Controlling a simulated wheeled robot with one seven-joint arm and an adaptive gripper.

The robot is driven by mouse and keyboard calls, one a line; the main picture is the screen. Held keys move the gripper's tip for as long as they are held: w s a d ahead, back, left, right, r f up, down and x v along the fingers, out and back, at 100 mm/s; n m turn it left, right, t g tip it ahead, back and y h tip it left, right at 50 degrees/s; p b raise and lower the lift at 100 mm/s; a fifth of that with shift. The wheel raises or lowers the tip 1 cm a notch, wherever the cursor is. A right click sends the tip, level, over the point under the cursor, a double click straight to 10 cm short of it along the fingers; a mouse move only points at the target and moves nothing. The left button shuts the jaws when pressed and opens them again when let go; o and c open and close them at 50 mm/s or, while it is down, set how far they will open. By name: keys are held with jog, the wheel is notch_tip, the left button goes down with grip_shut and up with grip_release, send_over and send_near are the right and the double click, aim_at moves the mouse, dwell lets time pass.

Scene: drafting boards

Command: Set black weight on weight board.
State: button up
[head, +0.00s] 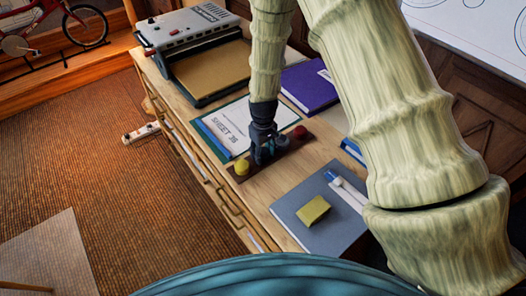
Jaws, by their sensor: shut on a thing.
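The weight board (240,176) is a narrow dark brown strip on the wooden cabinet top. A yellow weight (241,167) stands near its left end and a red weight (299,132) near its right end. My gripper (263,158) points down over the middle of the board, between these two. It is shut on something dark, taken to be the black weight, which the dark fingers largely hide. I cannot tell whether that weight touches the board. A small grey-blue shape (282,142) shows just right of the fingers; I cannot tell what it is.
A sheet marked "SHEET 35" (226,133) lies left of the board, a purple book (309,86) behind. In front is a grey-blue folder (315,236) with a yellow block (313,210) and a blue-white marker (346,187). A grey machine (190,30) stands at the back left.

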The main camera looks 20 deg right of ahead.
aim_at(263, 151)
jog(key=o, duration=1.4)
jog(key=shift+f, duration=0.1)
jog(key=shift+c, duration=0.2)
notch_tip(263, 151, up, 12)
jog(key=b, duration=0.2)
jog(key=shift+b, duration=0.35)
